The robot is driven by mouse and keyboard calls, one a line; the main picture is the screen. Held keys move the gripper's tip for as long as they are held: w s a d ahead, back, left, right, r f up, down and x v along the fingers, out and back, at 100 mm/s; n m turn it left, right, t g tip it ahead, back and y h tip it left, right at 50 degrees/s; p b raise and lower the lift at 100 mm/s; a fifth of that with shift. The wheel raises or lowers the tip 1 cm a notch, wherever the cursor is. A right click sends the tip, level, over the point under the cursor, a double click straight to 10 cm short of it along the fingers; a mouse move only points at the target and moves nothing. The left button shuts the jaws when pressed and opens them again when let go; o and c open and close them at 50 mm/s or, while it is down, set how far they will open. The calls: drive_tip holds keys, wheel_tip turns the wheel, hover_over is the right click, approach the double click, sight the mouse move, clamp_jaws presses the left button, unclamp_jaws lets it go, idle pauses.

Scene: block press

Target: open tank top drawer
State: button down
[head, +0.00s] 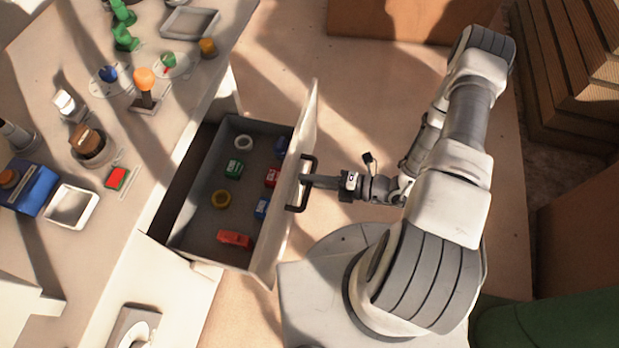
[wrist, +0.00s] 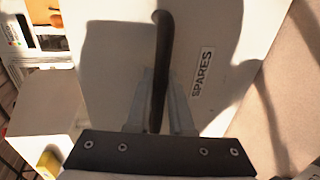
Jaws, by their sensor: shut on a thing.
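A drawer (head: 205,240) stands pulled out from the white counter in the head view, with its inside showing. Its pale front panel (head: 296,130) carries a dark bar handle (head: 313,164). In the wrist view, the front panel (wrist: 225,40) bears a label reading SPARES (wrist: 203,72), and the dark handle (wrist: 162,45) runs between my fingers. My gripper (head: 309,181) is shut on this handle; its fingers also show in the wrist view (wrist: 155,105).
The white counter (head: 50,50) at left holds a grey tray (head: 190,22), a white tray (head: 72,206), a blue device (head: 30,190) and an orange-topped lever (head: 145,84). Boxes stand at the right edge. Floor is clear beyond the drawer.

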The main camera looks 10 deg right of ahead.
drive_tip(key=shift+s+d, duration=0.1)
drive_tip(key=shift+d, duration=0.05)
drive_tip(key=c, duration=0.8)
unclamp_jaws()
drive_tip(key=p+v, duration=0.2)
drive_tip(key=v, duration=1.5)
drive_tip(key=shift+p, duration=0.4)
drive_tip(key=shift+s+d, duration=0.1)
drive_tip(key=shift+d, duration=0.05)
